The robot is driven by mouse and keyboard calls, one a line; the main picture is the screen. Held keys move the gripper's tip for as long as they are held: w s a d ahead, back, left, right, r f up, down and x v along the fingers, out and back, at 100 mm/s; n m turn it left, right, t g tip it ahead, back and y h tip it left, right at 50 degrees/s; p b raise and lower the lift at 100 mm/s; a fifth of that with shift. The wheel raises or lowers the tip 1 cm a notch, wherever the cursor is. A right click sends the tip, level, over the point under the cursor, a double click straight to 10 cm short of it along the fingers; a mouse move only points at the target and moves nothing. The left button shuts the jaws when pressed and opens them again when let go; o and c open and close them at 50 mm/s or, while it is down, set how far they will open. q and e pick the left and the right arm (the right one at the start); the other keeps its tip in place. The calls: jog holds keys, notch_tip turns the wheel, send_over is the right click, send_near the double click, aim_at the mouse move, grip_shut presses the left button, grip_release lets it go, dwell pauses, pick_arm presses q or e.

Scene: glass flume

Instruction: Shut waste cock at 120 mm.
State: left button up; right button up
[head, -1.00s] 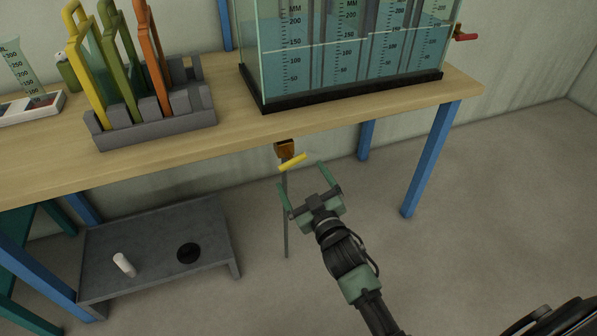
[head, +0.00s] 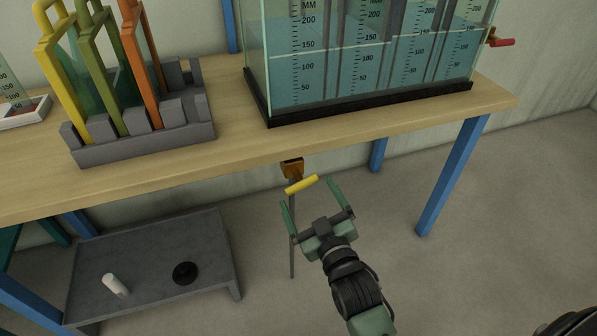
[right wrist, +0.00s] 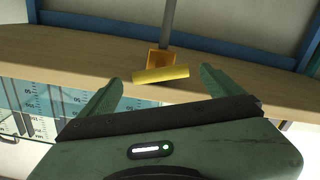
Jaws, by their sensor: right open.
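The waste cock (head: 292,168) is a brass-coloured block under the table's front edge, with a yellow lever (head: 302,184) lying crosswise and a thin pipe running down. My right gripper (head: 309,192) is open, just short of the lever, its fingertips near the lever's two ends. In the right wrist view the yellow lever (right wrist: 161,74) lies between the open fingertips; I cannot tell whether they touch it. My left gripper is not in view.
The wooden table (head: 220,165) has blue legs. A grey rack (head: 150,145) holds yellow, green and orange framed gates. A red handle (head: 502,42) sits at the flume's right end. A low grey bench (head: 145,250) stands below left.

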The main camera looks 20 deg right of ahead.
aim_at(302, 184)
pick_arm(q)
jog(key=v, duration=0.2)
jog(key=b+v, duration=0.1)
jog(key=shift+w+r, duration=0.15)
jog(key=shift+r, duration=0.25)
pick_arm(e)
jog(key=w, duration=0.6)
jog(key=shift+w+a, duration=0.2)
jog(key=shift+w, duration=0.2)
jog(key=shift+r, duration=0.1)
jog(key=c, duration=1.4)
jog(key=shift+r+m+p, duration=0.15)
jog(key=shift+m+p, duration=0.75)
jog(key=shift+p, duration=0.35)
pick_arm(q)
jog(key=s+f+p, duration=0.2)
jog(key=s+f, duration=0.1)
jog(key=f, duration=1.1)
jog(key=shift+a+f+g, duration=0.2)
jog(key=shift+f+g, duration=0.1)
pick_arm(e)
jog(key=shift+m, duration=1.2)
jog(key=o, duration=1.4)
jog(key=shift+f, duration=0.2)
